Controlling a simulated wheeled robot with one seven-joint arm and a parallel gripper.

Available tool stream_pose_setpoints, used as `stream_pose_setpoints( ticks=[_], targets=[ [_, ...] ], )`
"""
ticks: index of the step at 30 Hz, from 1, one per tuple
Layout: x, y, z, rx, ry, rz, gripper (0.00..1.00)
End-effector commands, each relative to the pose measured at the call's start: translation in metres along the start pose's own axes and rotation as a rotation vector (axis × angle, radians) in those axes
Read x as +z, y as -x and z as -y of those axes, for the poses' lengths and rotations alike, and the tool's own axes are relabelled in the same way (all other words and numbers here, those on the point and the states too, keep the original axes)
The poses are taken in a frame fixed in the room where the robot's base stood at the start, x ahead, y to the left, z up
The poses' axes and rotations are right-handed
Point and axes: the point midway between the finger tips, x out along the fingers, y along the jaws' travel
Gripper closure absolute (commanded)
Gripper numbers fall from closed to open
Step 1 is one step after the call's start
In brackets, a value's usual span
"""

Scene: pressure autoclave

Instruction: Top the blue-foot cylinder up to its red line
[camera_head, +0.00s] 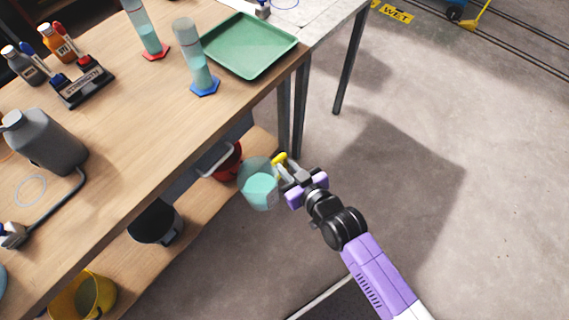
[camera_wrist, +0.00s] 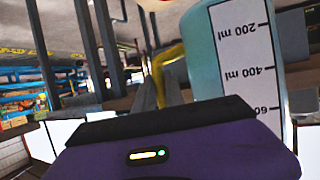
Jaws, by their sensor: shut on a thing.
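The blue-foot cylinder (camera_head: 199,72) stands upright on the wooden bench, with teal liquid in its lower part. A clear beaker (camera_head: 258,184) with teal liquid is held off the bench's front edge, above the floor side. My gripper (camera_head: 284,168) is shut on the beaker's yellow handle (camera_head: 279,159), to the right of the beaker. In the wrist view the beaker (camera_wrist: 235,45) shows a white scale with 200 and 400 ml marks, and the yellow handle (camera_wrist: 166,62) is at the fingers.
A red-foot cylinder (camera_head: 147,35) stands behind left of the blue-foot one, and a green tray (camera_head: 248,45) lies to its right. A grey jug (camera_head: 43,140) and a marker stand (camera_head: 83,84) are at left. A red bucket (camera_head: 229,160) and yellow bucket (camera_head: 84,296) sit on the lower shelf.

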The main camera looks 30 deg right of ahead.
Motion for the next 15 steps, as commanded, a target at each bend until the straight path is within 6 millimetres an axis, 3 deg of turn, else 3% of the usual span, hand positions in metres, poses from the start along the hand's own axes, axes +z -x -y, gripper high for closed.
stream_pose_setpoints(
  ticks=[11, 15],
  targets=[
    [0.037, -0.016, 0.0, 0.0, -0.001, -0.003, 1.0],
    [0.032, -0.014, 0.002, -0.004, 0.004, -0.001, 1.0]
  ],
)
